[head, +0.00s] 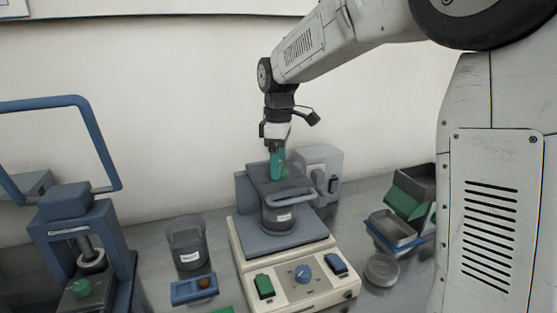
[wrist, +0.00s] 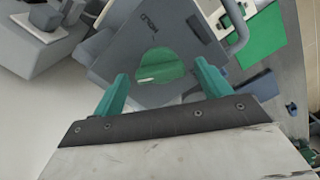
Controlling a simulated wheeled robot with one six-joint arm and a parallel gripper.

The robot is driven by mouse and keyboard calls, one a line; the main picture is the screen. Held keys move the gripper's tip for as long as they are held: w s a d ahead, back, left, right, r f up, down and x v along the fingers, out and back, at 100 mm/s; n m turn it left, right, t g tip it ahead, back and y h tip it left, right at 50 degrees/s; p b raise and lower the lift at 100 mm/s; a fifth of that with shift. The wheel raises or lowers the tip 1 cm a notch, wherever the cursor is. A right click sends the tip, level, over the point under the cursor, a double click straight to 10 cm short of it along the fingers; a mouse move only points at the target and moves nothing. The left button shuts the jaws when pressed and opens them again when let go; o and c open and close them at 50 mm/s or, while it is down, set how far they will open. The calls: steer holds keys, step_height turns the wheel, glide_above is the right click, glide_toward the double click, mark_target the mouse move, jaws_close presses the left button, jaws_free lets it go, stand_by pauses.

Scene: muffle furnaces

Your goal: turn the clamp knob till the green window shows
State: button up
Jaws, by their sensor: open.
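A green knob (wrist: 160,65) sits on top of a grey clamp plate (wrist: 185,25) with dark lettering, too blurred to read surely. In the head view the knob (head: 284,173) shows partly behind my fingers, above the grey machine with a dark pot. My gripper (head: 277,165) points down at it with teal fingers. In the wrist view the open fingers (wrist: 162,72) stand on either side of the knob with gaps; I cannot tell how far down they reach. I make out no green window for certain.
Stacked trays (head: 408,205) and a round dish (head: 382,270) lie right. The wall is close behind.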

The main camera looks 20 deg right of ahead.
steer(key=c, duration=1)
steer(key=shift+m, duration=0.3)
steer(key=m, duration=1.1)
steer(key=shift+m, duration=0.3)
